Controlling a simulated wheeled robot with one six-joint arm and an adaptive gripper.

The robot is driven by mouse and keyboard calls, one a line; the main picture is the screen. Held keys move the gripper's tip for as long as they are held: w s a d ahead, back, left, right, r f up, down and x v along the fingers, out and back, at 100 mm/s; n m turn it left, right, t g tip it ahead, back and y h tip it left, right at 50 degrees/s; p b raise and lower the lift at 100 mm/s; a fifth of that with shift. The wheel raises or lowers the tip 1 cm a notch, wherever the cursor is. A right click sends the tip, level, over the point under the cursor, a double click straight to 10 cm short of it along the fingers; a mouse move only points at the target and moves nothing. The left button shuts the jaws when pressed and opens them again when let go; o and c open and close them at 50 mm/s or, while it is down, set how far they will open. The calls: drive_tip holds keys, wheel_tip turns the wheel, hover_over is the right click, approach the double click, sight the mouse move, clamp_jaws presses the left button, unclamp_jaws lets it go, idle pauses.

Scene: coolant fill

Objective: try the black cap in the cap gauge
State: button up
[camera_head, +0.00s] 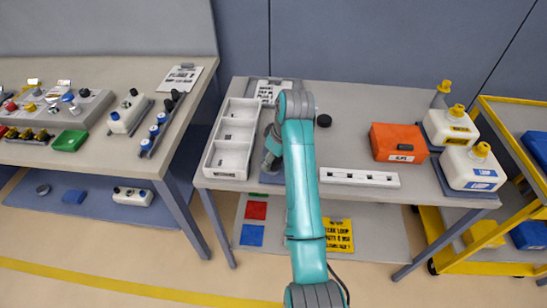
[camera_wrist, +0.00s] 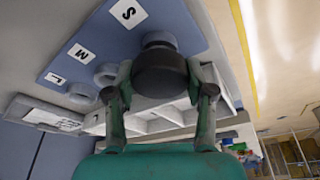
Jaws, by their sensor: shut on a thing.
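The black cap (camera_wrist: 160,76) is held between the two fingers of my gripper (camera_wrist: 163,84) in the wrist view. The cap gauge (camera_wrist: 185,22) is a blue plate with white labels S, M and L and a grey round post beside each. The cap lies right by the S post (camera_wrist: 159,39) and overlaps it in the picture; I cannot tell whether they touch. The M post (camera_wrist: 106,74) and L post (camera_wrist: 83,93) are bare. In the head view my gripper (camera_head: 270,157) is low over the table, and my arm hides the cap and most of the gauge.
A white compartment tray (camera_head: 231,138) stands left of my gripper. A black round piece (camera_head: 324,120), a white slotted strip (camera_head: 360,177), an orange box (camera_head: 398,142) and white jugs (camera_head: 470,166) stand to the right. A clipboard (camera_head: 268,91) lies at the back.

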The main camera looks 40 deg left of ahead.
drive_tip(key=shift+f, duration=0.2)
drive_tip(key=o, duration=1)
drive_tip(key=shift+r, duration=0.1)
